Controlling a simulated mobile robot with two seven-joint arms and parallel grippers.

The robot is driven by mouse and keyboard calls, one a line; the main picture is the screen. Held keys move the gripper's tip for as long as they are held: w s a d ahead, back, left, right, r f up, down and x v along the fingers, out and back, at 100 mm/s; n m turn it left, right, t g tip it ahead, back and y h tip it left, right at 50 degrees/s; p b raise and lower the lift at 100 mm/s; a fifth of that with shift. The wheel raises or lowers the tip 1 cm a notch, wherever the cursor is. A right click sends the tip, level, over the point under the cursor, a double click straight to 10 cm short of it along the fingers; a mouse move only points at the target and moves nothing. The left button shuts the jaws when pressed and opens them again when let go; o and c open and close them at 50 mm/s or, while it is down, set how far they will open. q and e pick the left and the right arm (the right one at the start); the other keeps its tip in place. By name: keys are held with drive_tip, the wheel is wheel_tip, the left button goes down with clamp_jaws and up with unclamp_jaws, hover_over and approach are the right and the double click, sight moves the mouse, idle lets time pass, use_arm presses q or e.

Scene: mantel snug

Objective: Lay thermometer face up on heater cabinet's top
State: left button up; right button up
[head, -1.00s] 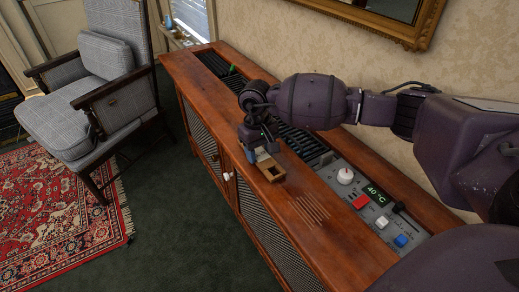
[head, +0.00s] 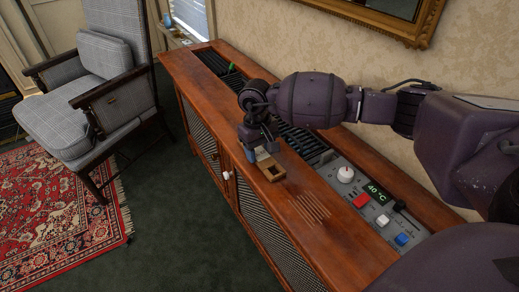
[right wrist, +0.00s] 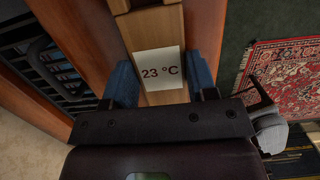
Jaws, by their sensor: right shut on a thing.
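The thermometer (head: 271,172) is a small wooden block with a white plate reading "23 °C", which shows clearly in the right wrist view (right wrist: 161,72). Its reading faces up towards the wrist camera. My right gripper (head: 262,154) points down and is shut on the thermometer, with the blue fingers (right wrist: 160,88) on either side of it. The thermometer is at the surface of the heater cabinet's wooden top (head: 335,225), near the front edge; I cannot tell whether it touches. My left gripper is not in view.
A control panel with a white knob (head: 345,175), red button (head: 360,201) and a "40 °C" display (head: 377,193) lies to the right. Dark grilles (head: 302,143) run behind the gripper. An armchair (head: 90,95) stands left. The top's near right part is bare apart from slots.

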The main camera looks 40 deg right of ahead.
idle(0.3)
drive_tip(key=o, duration=1)
wheel_tip(320, 180, up, 11)
drive_tip(key=w+p, duration=0.1)
drive_tip(key=shift+f+p, duration=0.2)
drive_tip(key=shift+p, duration=0.1)
drive_tip(key=shift+w, duration=0.1)
